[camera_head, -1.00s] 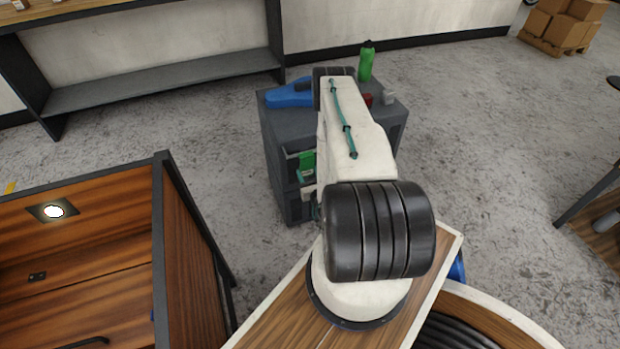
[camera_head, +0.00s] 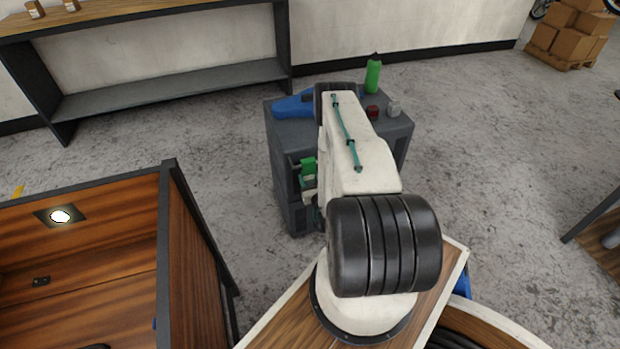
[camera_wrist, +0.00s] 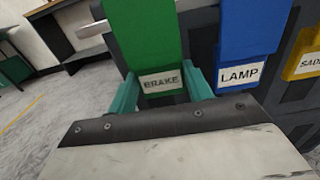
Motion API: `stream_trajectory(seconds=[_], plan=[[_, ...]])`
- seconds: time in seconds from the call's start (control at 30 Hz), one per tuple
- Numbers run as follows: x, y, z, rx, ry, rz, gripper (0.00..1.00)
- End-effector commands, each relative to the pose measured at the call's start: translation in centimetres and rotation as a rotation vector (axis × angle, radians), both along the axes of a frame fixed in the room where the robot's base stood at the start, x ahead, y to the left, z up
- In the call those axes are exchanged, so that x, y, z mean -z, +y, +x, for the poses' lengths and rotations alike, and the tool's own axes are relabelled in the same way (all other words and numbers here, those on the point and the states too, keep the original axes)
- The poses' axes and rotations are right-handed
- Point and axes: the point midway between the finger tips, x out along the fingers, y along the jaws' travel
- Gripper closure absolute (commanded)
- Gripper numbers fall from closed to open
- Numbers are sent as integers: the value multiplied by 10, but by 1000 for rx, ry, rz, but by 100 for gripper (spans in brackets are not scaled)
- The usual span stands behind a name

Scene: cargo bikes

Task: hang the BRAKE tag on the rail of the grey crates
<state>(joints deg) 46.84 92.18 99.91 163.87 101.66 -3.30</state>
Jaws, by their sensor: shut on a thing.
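The green BRAKE tag (camera_wrist: 161,82) stands upright between the two teal fingers of my gripper (camera_wrist: 162,90) in the wrist view. My gripper is shut on it. The tag's top is cut off by the frame, so I cannot tell whether it touches a rail. A blue LAMP tag (camera_wrist: 240,75) is just to its right, and a yellow tag (camera_wrist: 303,55) is further right. A pale metal bar end (camera_wrist: 92,30) shows left of the green tag. In the head view the green tag (camera_head: 308,168) is at the left side of a grey cabinet (camera_head: 290,135), partly hidden by my arm.
On the cabinet are a blue object (camera_head: 292,106), a green bottle (camera_head: 372,75) and small red and grey items. A wooden box (camera_head: 190,245) stands at the lower left. A shelf bench (camera_head: 170,85) lines the wall. Open floor (camera_head: 480,150) lies right of the cabinet.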

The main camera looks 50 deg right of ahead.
Motion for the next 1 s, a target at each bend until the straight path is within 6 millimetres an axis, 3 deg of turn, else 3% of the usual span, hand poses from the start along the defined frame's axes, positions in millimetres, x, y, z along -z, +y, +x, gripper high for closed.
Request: stream_trajectory(seconds=[0.37,0.4,0.47,0.5,0.8,1.0], plan=[[2,0,0,0,-1,-1,70],[2,0,0,0,-1,-1,44],[2,0,0,0,-1,-1,28],[2,0,0,0,0,0,25],[3,1,-3,0,1,1,25],[3,16,-27,2,3,3,25]])
